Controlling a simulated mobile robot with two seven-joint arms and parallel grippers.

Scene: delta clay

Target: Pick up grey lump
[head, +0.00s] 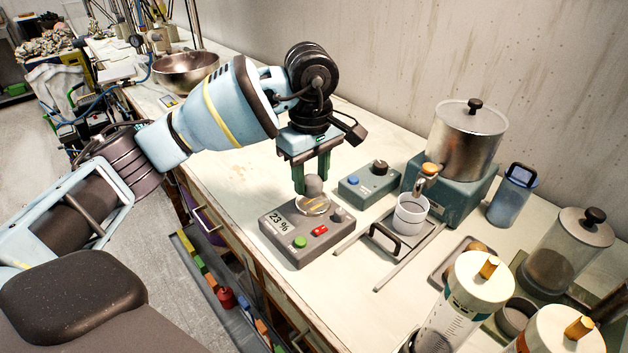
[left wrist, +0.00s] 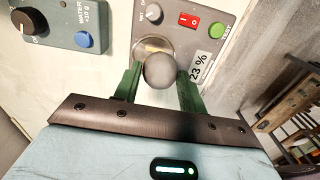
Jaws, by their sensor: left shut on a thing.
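The grey lump (head: 314,185) is a small rounded grey ball between the green fingers of my left gripper (head: 312,174). It sits at or just above a round pale dish (head: 313,204) on a grey device with a "23 %" display (head: 280,223); I cannot tell whether it touches the dish. In the left wrist view the lump (left wrist: 160,70) is between the two green fingers (left wrist: 157,88), with the device (left wrist: 190,40) behind it. The left gripper is shut on the lump. My right gripper is not in view.
A teal control box (head: 368,186) stands behind the device. The bench's front edge is close to the device.

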